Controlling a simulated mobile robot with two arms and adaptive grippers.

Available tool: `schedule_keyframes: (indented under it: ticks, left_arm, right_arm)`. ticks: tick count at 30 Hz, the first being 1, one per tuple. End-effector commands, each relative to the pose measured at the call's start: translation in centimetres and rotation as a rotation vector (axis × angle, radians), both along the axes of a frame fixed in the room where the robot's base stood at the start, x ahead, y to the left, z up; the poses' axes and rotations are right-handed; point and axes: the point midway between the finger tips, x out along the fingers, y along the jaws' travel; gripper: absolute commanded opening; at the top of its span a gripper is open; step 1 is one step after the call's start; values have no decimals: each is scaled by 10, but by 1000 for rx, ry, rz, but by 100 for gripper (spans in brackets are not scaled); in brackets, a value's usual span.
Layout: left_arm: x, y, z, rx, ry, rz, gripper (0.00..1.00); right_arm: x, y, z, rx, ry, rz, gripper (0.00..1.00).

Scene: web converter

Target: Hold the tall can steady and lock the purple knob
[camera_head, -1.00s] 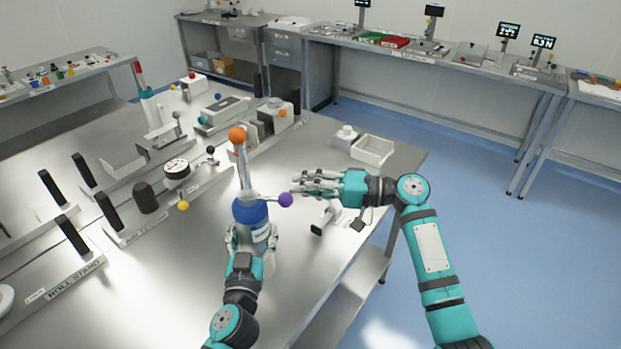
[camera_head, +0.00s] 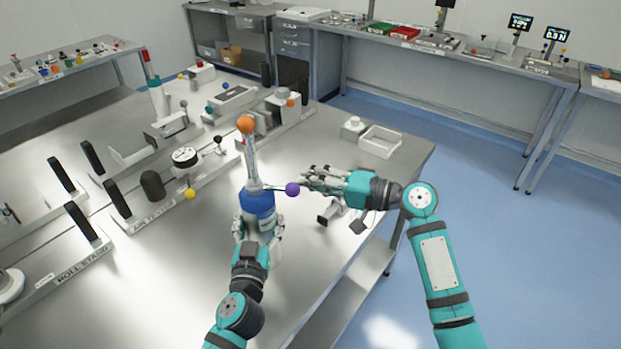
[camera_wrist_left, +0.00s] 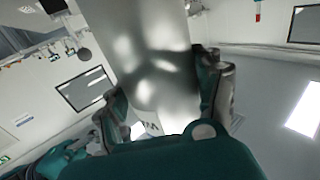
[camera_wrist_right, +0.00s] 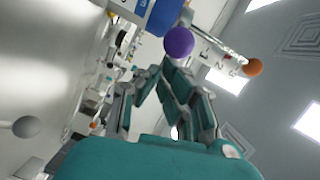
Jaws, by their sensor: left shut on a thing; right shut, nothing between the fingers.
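The tall can (camera_head: 258,212) stands upright near the table's right side, silver with a blue band and a thin neck topped by an orange ball (camera_head: 245,124). The purple knob (camera_head: 292,189) sticks out to the right on a short rod above the band. My left gripper (camera_head: 258,228) is shut around the can's lower body; the left wrist view shows the grey can wall (camera_wrist_left: 155,65) between its fingers. My right gripper (camera_head: 306,180) is shut and empty just right of the knob. In the right wrist view the knob (camera_wrist_right: 179,42) appears beyond the fingertips; contact is unclear.
A white tray (camera_head: 381,141) and a small white block (camera_head: 353,127) sit at the table's back right corner. A roll stand (camera_head: 85,255) and other fixtures fill the left side. Bare tabletop lies left of the can.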

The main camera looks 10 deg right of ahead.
Motion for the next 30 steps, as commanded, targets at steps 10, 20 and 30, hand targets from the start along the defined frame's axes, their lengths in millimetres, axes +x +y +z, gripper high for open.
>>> schedule_keyframes:
  ticks: [10, 20, 30]
  left_arm:
    - [-2, 1, -13, 4, 25, 3, 9]
    - [-2, 1, -13, 4, 25, 4, 9]
    - [-2, 1, -13, 4, 24, 3, 9]
  right_arm:
    - [-11, 1, 0, 6, -5, -103, 0]
    - [-35, 4, 3, 14, -14, -234, 0]
    - [-68, 18, 3, 18, -12, -369, 0]
